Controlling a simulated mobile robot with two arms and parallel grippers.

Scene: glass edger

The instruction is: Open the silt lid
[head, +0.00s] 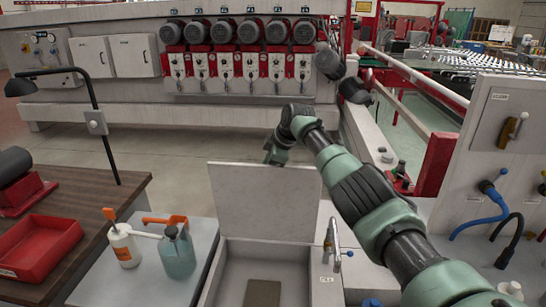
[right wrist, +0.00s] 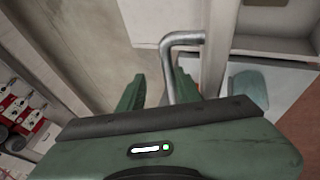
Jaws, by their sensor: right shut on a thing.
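The silt lid (head: 262,200) is a pale grey panel standing raised, nearly upright, at the back of the open silt box (head: 212,275). The box's inside shows, with a brown patch (head: 262,293) at its bottom. My right arm reaches across from the right, and its hand (head: 277,153) is at the lid's top edge; the fingertips are hidden there. In the right wrist view my right gripper (right wrist: 157,88) is shut on the lid's handle (right wrist: 183,39), a bent metal tube running down between the green fingers. My left gripper is not in view.
A metal tap (head: 334,240) stands at the box's right. A red tray (head: 38,248) lies on the wooden bench. Floor behind the lid is clear.

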